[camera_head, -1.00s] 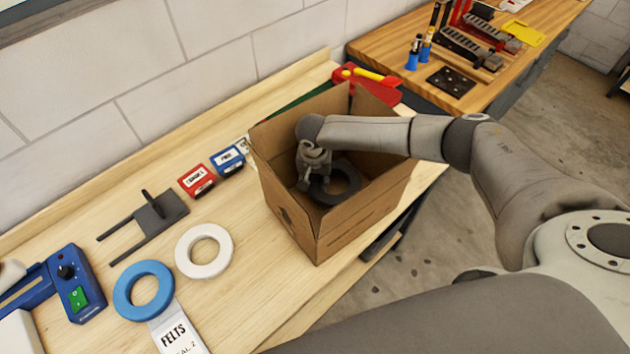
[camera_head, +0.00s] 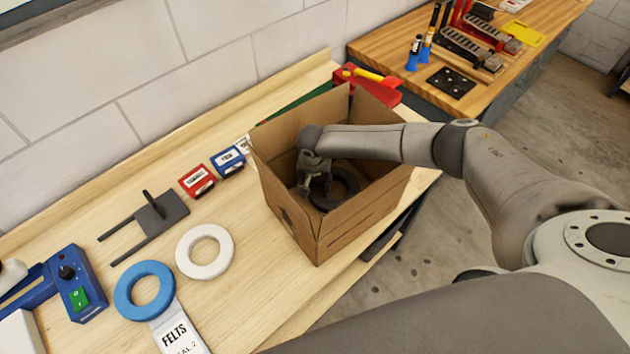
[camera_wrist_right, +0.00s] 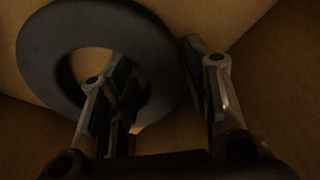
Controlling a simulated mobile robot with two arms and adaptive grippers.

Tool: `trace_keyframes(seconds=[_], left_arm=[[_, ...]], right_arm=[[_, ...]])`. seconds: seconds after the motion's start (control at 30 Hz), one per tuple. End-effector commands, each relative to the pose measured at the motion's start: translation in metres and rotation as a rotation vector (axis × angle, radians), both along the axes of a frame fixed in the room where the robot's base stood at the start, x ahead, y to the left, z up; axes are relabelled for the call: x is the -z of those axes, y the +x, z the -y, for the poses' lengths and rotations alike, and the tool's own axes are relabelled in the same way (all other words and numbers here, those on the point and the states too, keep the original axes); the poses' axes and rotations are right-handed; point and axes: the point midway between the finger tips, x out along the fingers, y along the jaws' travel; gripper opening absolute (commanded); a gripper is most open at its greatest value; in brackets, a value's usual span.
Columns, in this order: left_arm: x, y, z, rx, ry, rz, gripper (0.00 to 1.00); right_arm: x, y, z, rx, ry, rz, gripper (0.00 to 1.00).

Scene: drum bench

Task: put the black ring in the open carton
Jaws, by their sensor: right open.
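My right gripper (camera_head: 312,192) reaches down into the carton at the ring's left side. Its fingers (camera_wrist_right: 165,95) are apart, and the ring is not clamped between them. Whether a finger touches the ring I cannot tell. My left gripper is out of view.
A white ring (camera_head: 190,262) and a blue ring (camera_head: 122,292) lie on the bench left of the carton. Red (camera_head: 197,182) and blue (camera_head: 229,162) small boxes and a dark forked tool (camera_head: 160,215) lie behind them. A red tool (camera_head: 365,85) lies behind the carton.

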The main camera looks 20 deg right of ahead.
Motion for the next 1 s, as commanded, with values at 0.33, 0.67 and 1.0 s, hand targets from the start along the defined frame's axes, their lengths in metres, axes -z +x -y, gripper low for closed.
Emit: trace_keyframes(seconds=[0.33,0.67,1.0], left_arm=[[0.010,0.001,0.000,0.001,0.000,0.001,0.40],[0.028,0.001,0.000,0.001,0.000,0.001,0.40],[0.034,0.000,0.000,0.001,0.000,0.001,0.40]], right_arm=[[-0.034,-0.003,-0.002,-0.002,0.002,0.004,0.44],[-0.094,-0.012,-0.008,-0.001,0.001,0.003,0.44],[-0.121,-0.015,-0.009,0.001,0.000,0.001,0.44]])
